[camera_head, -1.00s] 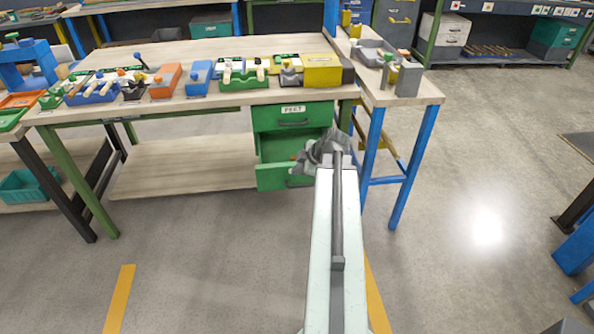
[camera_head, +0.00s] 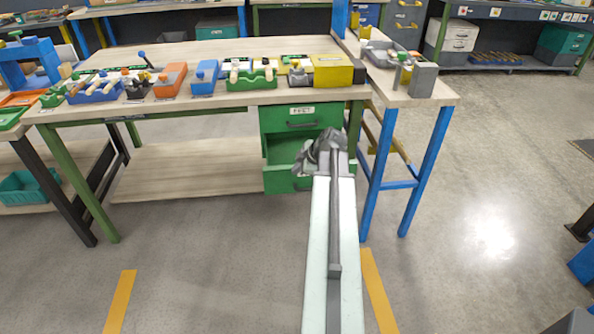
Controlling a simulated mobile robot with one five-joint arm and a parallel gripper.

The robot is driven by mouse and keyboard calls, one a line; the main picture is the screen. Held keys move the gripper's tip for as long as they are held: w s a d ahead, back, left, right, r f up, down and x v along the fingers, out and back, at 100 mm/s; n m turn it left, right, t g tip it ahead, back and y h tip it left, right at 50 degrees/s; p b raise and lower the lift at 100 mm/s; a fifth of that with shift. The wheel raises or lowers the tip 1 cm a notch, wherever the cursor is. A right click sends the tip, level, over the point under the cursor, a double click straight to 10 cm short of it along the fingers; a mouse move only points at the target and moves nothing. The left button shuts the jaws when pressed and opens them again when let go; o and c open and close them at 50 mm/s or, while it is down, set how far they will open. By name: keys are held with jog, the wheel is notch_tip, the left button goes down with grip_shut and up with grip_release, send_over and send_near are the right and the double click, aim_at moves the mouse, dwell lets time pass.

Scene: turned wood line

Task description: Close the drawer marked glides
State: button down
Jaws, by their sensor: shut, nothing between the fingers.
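A green drawer unit hangs under the right end of the wooden bench. Its upper drawer (camera_head: 300,118), labelled "FEET", is shut. The lower green drawer (camera_head: 280,181) stands pulled out, with a dark gap above its front. Its label is not visible, so I cannot read "glides" on it. My gripper (camera_head: 312,152) is shut and empty, in front of the right part of the lower drawer. It hides that drawer's right side and handle; I cannot tell whether it touches the drawer.
The bench top (camera_head: 235,103) carries several coloured bins and blocks, with a yellow box (camera_head: 332,70) near the drawer unit. A blue-legged side table (camera_head: 430,101) stands close to the right of my arm.

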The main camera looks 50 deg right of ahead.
jog(key=w+d, duration=1.2)
jog(key=w, duration=0.3)
jog(key=shift+d, duration=0.2)
jog(key=s+a+r+p, duration=0.3)
jog(key=s+r+p, duration=0.5)
jog(key=s, duration=0.1)
jog(key=shift+m+g+y, duration=0.6)
jog(key=shift+g+y, duration=0.1)
jog(key=shift+g, duration=0.1)
jog(key=w+a, duration=0.1)
jog(key=a, duration=0.3)
jog(key=w+a+f, duration=0.1)
jog(key=a, duration=0.4)
jog(key=w+a, duration=0.2)
jog(key=a, duration=0.3)
jog(key=shift+a+f, duration=0.1)
jog(key=shift+f, duration=0.25)
jog(key=a+f+m+g, duration=0.2)
jog(key=a, duration=1.7)
jog(key=s+a+m+g, duration=0.2)
jog(key=s+a, duration=0.2)
jog(key=a, duration=0.7)
jog(key=s+a+f+m+g+h, duration=0.1)
jog(key=s+a+m, duration=0.2)
jog(key=a, duration=0.9)
jog(key=shift+s+a+m+g, duration=0.3)
jog(key=shift+s+g, duration=0.1)
jog(key=shift+s, duration=0.6)
